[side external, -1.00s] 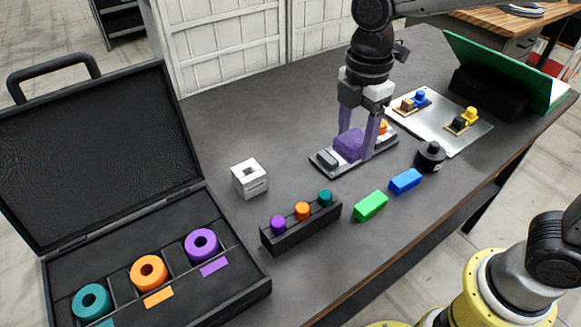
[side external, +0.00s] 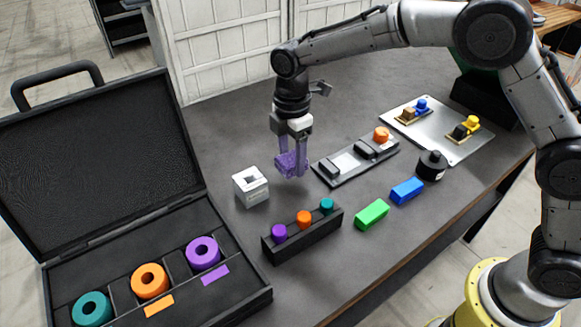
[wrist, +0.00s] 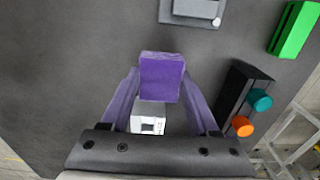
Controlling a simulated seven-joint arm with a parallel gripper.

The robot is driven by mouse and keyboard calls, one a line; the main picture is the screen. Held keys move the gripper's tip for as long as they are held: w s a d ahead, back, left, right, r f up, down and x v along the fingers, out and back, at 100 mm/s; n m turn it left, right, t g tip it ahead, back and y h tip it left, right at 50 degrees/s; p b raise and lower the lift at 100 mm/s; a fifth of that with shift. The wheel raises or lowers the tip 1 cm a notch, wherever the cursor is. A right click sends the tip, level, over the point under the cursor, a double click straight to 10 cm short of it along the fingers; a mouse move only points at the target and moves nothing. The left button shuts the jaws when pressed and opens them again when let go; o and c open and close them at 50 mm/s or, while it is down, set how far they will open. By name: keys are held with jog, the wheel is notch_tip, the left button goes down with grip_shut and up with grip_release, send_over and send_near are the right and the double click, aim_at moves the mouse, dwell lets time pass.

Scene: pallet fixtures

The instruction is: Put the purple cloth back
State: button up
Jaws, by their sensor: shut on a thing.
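The purple cloth (side external: 291,164) is a small, block-like folded bundle. My gripper (side external: 293,166) is shut on it and holds it above the table, just right of the white box with a slot in its top (side external: 250,186). In the wrist view the cloth (wrist: 161,76) sits between my two purple-tinted fingers, and the white box (wrist: 150,118) shows below and behind it. The dark fixture tray (side external: 352,160) has an orange piece (side external: 381,134) at its far end and bare pale spots on its surface.
A black rack (side external: 301,237) with purple, orange and teal pegs stands in front. Green (side external: 371,214) and blue blocks (side external: 407,190) and a black round container (side external: 432,165) lie to the right. An open case (side external: 225,295) with coloured rings is at left. A metal plate (side external: 448,135) lies at the back right.

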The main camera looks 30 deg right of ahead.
aim_at(291, 169)
jog(key=shift+w+f, duration=0.15)
jog(key=shift+f, duration=1.6)
jog(key=shift+f, duration=0.1)
jog(key=o, duration=1.3)
